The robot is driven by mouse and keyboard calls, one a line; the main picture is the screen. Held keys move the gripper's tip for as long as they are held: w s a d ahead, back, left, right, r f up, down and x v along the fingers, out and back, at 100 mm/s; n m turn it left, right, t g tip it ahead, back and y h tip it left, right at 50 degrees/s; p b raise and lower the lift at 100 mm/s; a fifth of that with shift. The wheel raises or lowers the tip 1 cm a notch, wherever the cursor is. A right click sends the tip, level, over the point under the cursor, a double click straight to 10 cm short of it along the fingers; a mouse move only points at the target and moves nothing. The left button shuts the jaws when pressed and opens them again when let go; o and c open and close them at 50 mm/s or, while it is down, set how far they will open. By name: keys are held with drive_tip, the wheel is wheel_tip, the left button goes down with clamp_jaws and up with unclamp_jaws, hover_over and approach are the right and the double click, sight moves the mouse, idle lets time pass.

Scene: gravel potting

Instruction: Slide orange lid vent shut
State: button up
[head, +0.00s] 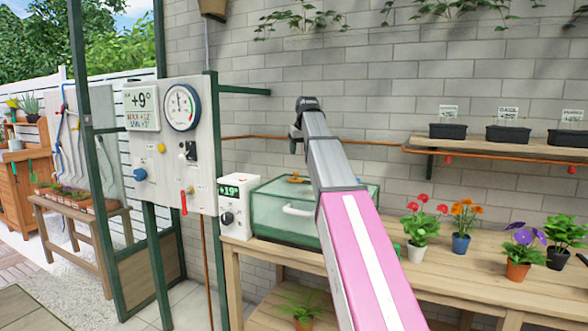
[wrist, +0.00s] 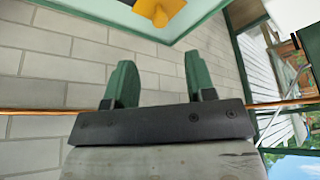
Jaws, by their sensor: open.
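The orange lid vent (head: 295,179) lies on top of the clear, green-framed lid of a box (head: 270,212) on the bench. My arm crosses in front of the box and hides part of it. In the wrist view the vent (wrist: 158,12) shows at the top edge, partly cut off, on the pale lid (wrist: 205,8). My gripper (wrist: 158,68) has two green fingers spread apart with nothing between them. The vent is beyond the fingertips, apart from them. The fingers cannot be made out in the head view.
A white control unit (head: 238,207) reading +19° stands left of the box. A gauge panel (head: 172,145) is farther left. Potted flowers (head: 420,228) stand on the bench at right. A copper pipe (head: 345,140) runs along the brick wall.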

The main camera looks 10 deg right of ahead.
drive_tip(key=x, duration=1)
drive_tip(key=shift+w+f, duration=0.25)
drive_tip(key=shift+w, duration=0.15)
